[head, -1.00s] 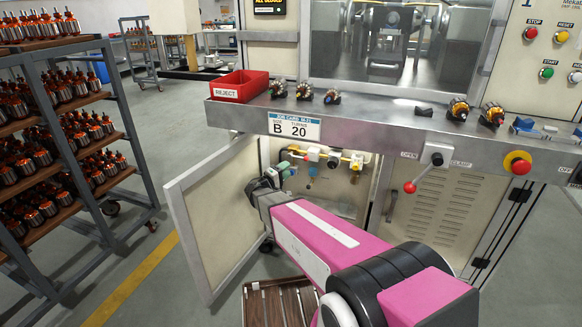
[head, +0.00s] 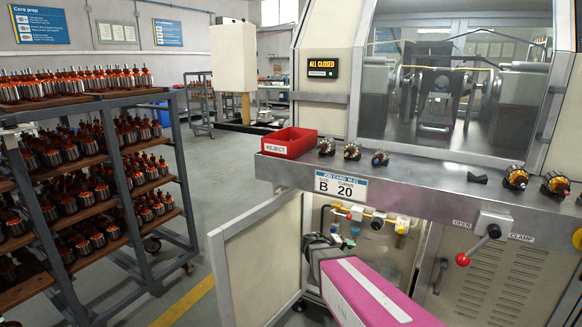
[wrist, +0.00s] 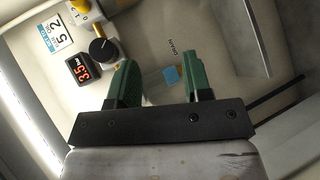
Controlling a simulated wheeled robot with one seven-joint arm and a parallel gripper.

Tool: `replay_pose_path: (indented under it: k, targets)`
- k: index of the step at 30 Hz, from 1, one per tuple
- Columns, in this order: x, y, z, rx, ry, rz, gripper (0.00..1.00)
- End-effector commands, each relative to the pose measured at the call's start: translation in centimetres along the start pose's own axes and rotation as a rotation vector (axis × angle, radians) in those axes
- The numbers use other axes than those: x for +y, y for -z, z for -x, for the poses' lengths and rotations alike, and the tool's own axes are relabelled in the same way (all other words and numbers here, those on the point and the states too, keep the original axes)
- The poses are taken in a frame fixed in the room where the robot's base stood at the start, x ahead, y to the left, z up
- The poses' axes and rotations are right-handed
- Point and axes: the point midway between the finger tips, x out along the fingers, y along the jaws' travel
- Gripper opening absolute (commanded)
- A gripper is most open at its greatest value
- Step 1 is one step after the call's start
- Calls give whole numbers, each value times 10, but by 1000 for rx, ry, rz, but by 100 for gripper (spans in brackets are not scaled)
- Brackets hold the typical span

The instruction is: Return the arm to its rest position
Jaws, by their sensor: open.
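My arm, pink with a white stripe (head: 365,290), reaches from the bottom of the head view into the open cabinet under the machine bench. Its dark wrist end is at the cabinet opening, beside the open door (head: 260,255); the fingertips cannot be made out there. In the wrist view my gripper (wrist: 161,72) has two green fingers standing apart with nothing between them. Beyond them are a black knob (wrist: 103,48) and a red digital display (wrist: 84,68) on the cabinet's inside.
The bench (head: 400,180) overhangs my arm, with a red reject bin (head: 289,142) and several armatures on top. A clamp lever with a red knob (head: 463,259) sticks out at the right. A loaded armature rack (head: 155,215) stands left. Open floor (head: 225,160) lies between.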

Motion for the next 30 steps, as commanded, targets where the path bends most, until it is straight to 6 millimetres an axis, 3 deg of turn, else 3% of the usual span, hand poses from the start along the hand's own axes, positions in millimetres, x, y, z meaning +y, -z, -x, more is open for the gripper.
replay_pose_path:
  k: [1, 6, 15, 22, 30]
  targets:
    - [0, -20, -2, -37, 74, -9, 45]
    - [-17, -66, -1, -146, 355, -38, 45]
    - [-40, -123, 37, -244, 856, -130, 45]
    - [-42, -137, 68, -246, 1115, -202, 45]
    - [-43, -137, 76, -242, 1180, -222, 45]
